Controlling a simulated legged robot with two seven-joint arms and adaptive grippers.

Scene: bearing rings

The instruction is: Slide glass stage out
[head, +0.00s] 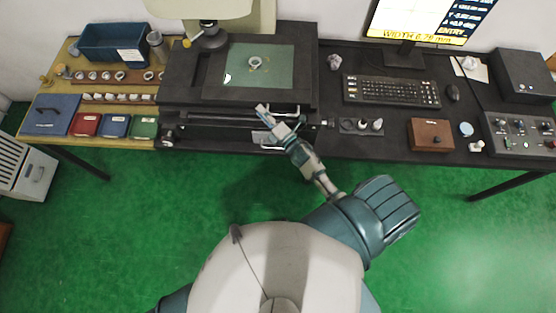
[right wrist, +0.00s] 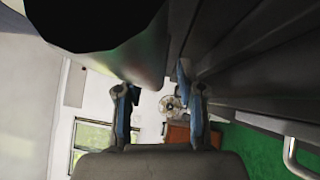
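The glass stage (head: 275,80) is a greenish plate in a black frame on the measuring machine at the back. A small metal ring (head: 255,63) lies on it. My right gripper (head: 262,110) is at the front edge of the machine, by a pale bar handle (head: 288,106). Whether it touches the handle cannot be told. In the right wrist view the two fingers (right wrist: 155,95) stand apart with nothing visible between them. A metal handle (right wrist: 292,155) shows at the right edge there, outside the fingers. My left gripper is out of view.
Left on the bench are a blue bin (head: 108,45), several rings and coloured boxes. Right are a keyboard (head: 392,91), a wooden box (head: 431,134) and a control box (head: 520,133). The green floor (head: 130,215) before the bench is clear.

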